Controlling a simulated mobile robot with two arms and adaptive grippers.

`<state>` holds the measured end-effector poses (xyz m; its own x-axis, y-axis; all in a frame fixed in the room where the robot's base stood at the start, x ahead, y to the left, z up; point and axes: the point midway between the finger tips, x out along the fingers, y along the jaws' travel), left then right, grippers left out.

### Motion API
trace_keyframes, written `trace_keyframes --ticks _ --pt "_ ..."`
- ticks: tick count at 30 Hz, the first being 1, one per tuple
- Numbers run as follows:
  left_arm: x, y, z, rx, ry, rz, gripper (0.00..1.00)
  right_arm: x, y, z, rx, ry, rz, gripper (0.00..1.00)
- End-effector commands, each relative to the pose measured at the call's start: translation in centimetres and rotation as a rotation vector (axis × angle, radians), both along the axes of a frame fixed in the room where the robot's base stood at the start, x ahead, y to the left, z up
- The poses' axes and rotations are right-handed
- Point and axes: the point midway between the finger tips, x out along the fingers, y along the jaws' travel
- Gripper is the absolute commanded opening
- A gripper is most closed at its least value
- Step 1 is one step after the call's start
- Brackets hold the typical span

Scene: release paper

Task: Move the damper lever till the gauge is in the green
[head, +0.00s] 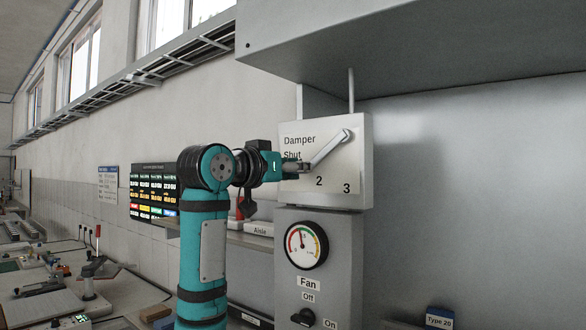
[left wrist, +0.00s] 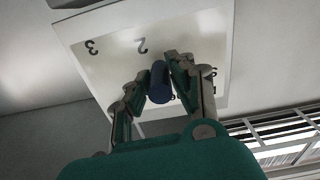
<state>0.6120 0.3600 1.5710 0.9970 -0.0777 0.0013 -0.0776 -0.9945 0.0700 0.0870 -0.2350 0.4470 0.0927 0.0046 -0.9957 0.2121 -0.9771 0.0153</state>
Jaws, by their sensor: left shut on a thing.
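The damper panel (head: 356,190) is a pale plate marked Damper, Shut, 2 and 3. Its grey lever (head: 328,149) runs from a pivot at the upper right down to the left, its end between Shut and 2. My left gripper (head: 304,167) is shut on the lever's end and hides part of the plate there. In the left wrist view, the dark blue lever knob (left wrist: 160,83) sits between the fingers. My right gripper is not in view.
A black fan knob (head: 303,318) with Off and On labels sits below the gauge. A grey hood (head: 420,45) overhangs the panel. Benches with tools line the left.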

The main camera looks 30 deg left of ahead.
Motion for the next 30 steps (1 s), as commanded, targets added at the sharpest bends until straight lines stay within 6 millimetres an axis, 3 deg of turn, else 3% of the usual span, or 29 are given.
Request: trace_keyframes --ticks 6,7,12,26,30 --pt "0.04 -0.02 -0.06 0.001 0.004 0.0 0.0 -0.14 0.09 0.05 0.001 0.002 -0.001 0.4" --pt "0.04 -0.02 -0.06 0.001 0.004 0.0 0.23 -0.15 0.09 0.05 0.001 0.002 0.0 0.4" --pt "0.03 0.04 -0.04 0.002 0.004 0.001 0.44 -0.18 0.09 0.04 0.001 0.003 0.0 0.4" --pt "-0.03 0.06 0.01 0.002 0.002 0.001 0.44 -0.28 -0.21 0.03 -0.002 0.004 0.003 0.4" --pt "-0.92 0.17 0.05 0.003 0.0 0.002 0.44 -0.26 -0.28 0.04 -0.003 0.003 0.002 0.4"
